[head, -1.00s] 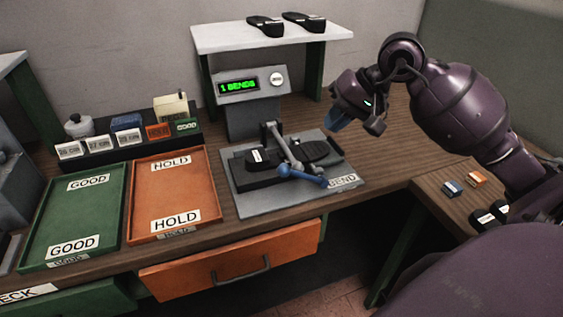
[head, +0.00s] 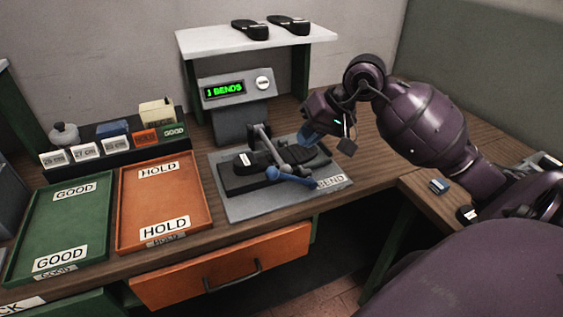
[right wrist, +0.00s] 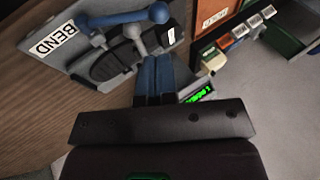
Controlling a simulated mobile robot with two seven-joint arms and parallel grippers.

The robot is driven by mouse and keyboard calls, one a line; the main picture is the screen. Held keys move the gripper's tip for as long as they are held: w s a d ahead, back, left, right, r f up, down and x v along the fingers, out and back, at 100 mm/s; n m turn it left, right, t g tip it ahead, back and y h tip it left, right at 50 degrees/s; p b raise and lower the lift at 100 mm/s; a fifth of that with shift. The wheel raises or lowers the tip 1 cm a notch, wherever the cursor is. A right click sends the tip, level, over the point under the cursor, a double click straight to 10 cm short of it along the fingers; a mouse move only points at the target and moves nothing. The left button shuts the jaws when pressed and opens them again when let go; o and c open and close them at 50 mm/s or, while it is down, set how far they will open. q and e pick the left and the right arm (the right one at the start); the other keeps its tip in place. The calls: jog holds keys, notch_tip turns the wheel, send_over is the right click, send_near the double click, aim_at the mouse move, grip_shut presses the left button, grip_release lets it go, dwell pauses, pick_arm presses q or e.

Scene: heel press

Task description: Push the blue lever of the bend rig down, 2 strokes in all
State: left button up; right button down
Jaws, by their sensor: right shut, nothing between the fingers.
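The bend rig (head: 222,208) stands on the bench, a grey plate marked BEND with a black shoe sole clamped on it. Its blue lever (head: 290,177) lies low across the front of the rig, its ball end to the left. The lever also shows in the right wrist view (right wrist: 122,17). The green display (head: 224,89) appears to read 1 BENDS. My right gripper (head: 309,138) is above the back right of the rig, apart from the lever. Its blue fingers (right wrist: 154,75) are together and empty. My left gripper is not in view.
A green GOOD tray (head: 60,222) and an orange HOLD tray (head: 165,203) lie left of the rig. A white shelf (head: 255,42) with two black soles stands behind.

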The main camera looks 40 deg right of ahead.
aim_at(276, 169)
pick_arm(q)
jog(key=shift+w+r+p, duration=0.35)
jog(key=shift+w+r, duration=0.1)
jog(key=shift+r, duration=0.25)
pick_arm(e)
jog(key=x, duration=1)
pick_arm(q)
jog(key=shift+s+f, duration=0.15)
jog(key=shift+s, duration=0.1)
